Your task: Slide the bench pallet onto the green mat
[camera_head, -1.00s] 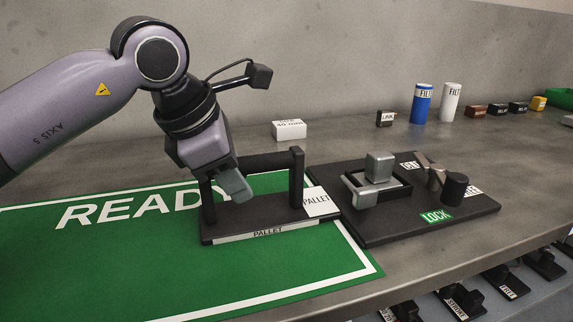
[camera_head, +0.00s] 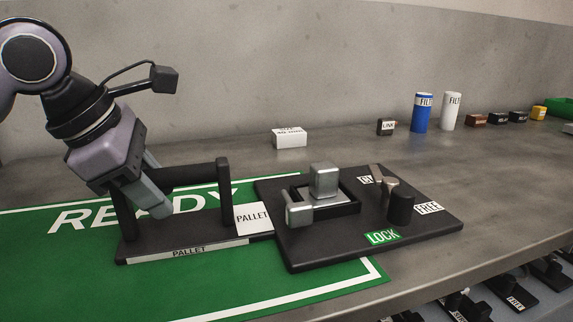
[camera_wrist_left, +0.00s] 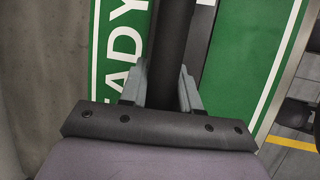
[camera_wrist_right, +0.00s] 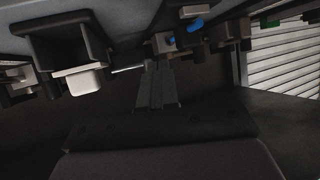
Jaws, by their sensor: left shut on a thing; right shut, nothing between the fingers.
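The bench pallet is a black board (camera_head: 310,248) carrying a grey metal block in a frame, a lever and LOCK and FREE labels. A black handle section labelled PALLET (camera_head: 190,252) joins its left side. The handle section lies over the green READY mat (camera_head: 290,292); the board straddles the mat's right edge, its right part over bare bench. My left gripper (camera_head: 150,195) is shut on the handle's crossbar; in the left wrist view its fingers (camera_wrist_left: 160,90) flank the dark bar. My right gripper (camera_wrist_right: 157,88) is shut and empty, seen only in the right wrist view.
A white box (camera_head: 289,138) stands behind the board. A small LINK block (camera_head: 386,127), a blue filter (camera_head: 422,112), a white filter (camera_head: 451,111) and several small blocks line the back right. The bench right of the board is clear. Labelled items sit below the front edge.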

